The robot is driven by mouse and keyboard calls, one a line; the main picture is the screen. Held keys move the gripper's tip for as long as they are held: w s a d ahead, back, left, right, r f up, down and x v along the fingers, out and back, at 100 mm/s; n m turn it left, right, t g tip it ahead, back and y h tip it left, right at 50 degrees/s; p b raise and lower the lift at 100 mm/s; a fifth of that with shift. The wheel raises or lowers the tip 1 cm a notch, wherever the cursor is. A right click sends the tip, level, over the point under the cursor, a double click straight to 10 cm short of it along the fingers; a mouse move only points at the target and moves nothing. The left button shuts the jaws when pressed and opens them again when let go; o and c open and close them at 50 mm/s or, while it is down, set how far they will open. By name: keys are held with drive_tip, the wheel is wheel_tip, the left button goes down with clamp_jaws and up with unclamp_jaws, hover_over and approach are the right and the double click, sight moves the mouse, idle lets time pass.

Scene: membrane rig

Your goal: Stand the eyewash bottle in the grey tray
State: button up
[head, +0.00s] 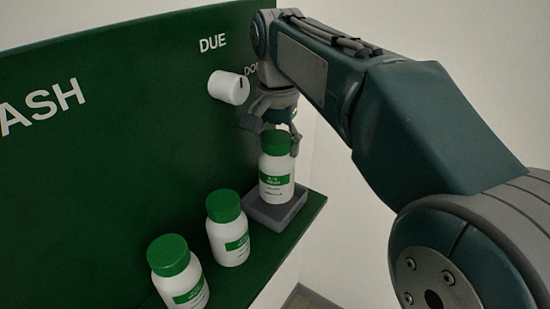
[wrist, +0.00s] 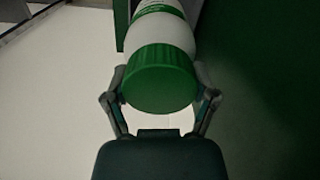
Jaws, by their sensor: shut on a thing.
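A white eyewash bottle with a green cap and green label (head: 276,174) is upright at the grey tray (head: 290,209) on the right end of the green shelf. My gripper (head: 270,125) is above it, shut on its cap end. In the wrist view, the fingers of my gripper (wrist: 163,103) are on both sides of the green cap (wrist: 160,80), and the white body of the bottle (wrist: 163,30) extends beyond. The bottle's base is in or just above the tray; I cannot tell whether it touches the tray floor.
Two similar white bottles with green caps stand on the shelf to the left, one nearer the tray (head: 228,232) and one further left (head: 180,275). A white knob (head: 228,87) sticks out of the green back panel (head: 120,130) beside my gripper. The shelf's right edge is close to the tray.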

drive_tip(key=shift+w+a+f, duration=0.1)
drive_tip(key=shift+w+f, duration=0.1)
drive_tip(key=shift+f, duration=0.8)
drive_tip(key=shift+w+a+f, duration=0.1)
drive_tip(key=shift+w+f, duration=0.05)
drive_tip(key=shift+f, duration=0.85)
drive_tip(key=o, duration=1.2)
drive_tip(key=shift+f, duration=0.1)
wheel_tip(320, 180, up, 12)
drive_tip(key=shift+r, duration=0.1)
